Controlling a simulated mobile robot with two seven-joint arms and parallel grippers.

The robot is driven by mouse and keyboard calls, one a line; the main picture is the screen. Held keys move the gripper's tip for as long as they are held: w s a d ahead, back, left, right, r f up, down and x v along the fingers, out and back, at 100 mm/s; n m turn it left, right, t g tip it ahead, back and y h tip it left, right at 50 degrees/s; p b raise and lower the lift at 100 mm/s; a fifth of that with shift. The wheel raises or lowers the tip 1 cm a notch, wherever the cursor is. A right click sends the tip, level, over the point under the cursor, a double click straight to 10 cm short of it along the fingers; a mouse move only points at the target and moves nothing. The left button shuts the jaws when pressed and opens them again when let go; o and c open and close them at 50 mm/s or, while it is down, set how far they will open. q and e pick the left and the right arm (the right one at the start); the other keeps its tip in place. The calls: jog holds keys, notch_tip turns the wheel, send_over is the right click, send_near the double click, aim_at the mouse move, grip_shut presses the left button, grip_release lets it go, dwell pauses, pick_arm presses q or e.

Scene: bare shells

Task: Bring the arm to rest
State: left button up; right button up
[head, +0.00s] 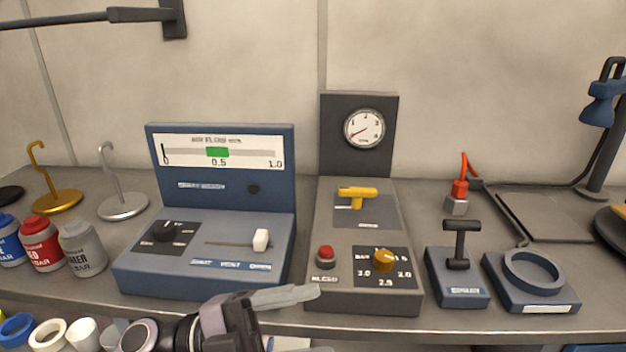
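My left gripper (318,320) is at the lower middle of the head view, in front of the worktop's front edge. Its arm (185,332) comes in from the lower left and its pale fingers point right. The upper finger shows whole; the lower one is mostly cut off by the bottom edge. The fingers are apart with nothing seen between them. My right gripper is not in view.
A blue air flow panel (140,280) stands left of the grey console. Paint jars (84,250) and hook stands (122,207) are further left. A blue lever box (460,291), a ring holder (530,295) and a lamp (600,110) are right. Small cups (48,336) line the lower left.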

pick_arm(q)
jog(key=w+a+f+n+t+y, duration=0.3)
jog(key=a+f+n+t+y, duration=0.25)
jog(key=n+t, duration=0.4)
jog(key=w+a+f+n+t+y, duration=0.3)
jog(key=a+f+n+t+y, duration=0.35)
jog(key=n, duration=0.45)
jog(key=s+a+f+n+g+y, duration=0.3)
jog(key=s+f, duration=0.3)
jog(key=f, duration=0.4)
jog(key=s+a+f+n+g+y, duration=0.3)
jog(key=s+f, duration=0.3)
jog(key=f, duration=0.4)
jog(key=shift+s+a+f+y, duration=0.3)
jog(key=shift+s+a+f, duration=0.05)
jog(key=shift+s+a, duration=0.1)
jog(key=shift+n, duration=0.25)
jog(key=c, duration=0.5)
jog(key=shift+w+d, duration=0.15)
